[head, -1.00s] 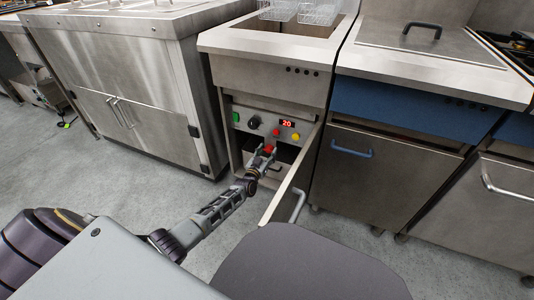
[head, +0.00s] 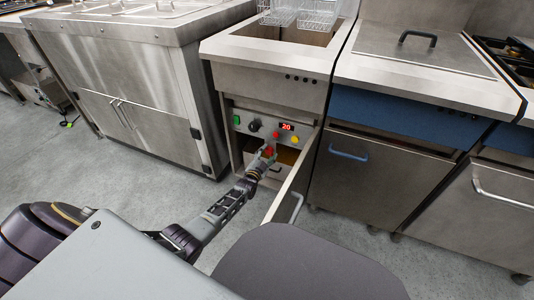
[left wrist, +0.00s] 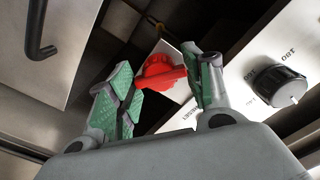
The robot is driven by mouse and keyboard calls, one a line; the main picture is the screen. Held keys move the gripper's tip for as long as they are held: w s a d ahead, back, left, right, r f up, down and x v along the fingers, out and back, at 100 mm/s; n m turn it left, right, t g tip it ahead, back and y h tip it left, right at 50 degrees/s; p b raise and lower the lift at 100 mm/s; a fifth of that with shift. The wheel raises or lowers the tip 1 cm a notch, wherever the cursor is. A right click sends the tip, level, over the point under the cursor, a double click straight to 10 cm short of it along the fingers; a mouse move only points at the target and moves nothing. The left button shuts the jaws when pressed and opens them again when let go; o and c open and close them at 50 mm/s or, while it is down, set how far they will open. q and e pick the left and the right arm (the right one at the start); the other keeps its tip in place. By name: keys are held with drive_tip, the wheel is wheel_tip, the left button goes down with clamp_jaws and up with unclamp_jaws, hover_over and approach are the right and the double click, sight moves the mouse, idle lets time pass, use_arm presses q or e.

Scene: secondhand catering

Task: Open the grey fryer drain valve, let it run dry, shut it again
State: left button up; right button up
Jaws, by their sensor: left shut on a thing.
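The grey fryer (head: 270,88) stands in the middle of the head view, its cabinet door (head: 290,180) swung open. Under its control panel is a red valve handle (head: 268,151). In the left wrist view the red handle (left wrist: 160,70) lies between the green finger pads. My left gripper (left wrist: 166,80) is shut on it; in the head view the gripper (head: 266,156) reaches into the cabinet opening. The gripper partly hides the handle and hides the valve body. A tan-brown surface (head: 289,156) shows inside the cabinet; I cannot tell whether it is oil. My right gripper is not in view.
The control panel has a black knob (head: 255,126), coloured buttons and a red display (head: 287,127) reading 20. The open door stands just right of my left arm. A blue-fronted unit (head: 400,115) is to the right, a steel cabinet (head: 130,90) to the left. Grey floor (head: 110,180) is clear at left.

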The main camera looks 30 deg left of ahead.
use_arm(q)
drive_tip(key=m, duration=0.4)
drive_tip(key=shift+m+p, duration=0.3)
drive_tip(key=m, duration=0.5)
idle(0.4)
drive_tip(key=o, duration=1)
drive_tip(key=shift+s, duration=0.25)
drive_tip(key=shift+s+d, duration=0.2)
drive_tip(key=shift+s, duration=2.7)
drive_tip(key=shift+s+d, duration=0.15)
drive_tip(key=shift+s, duration=2.7)
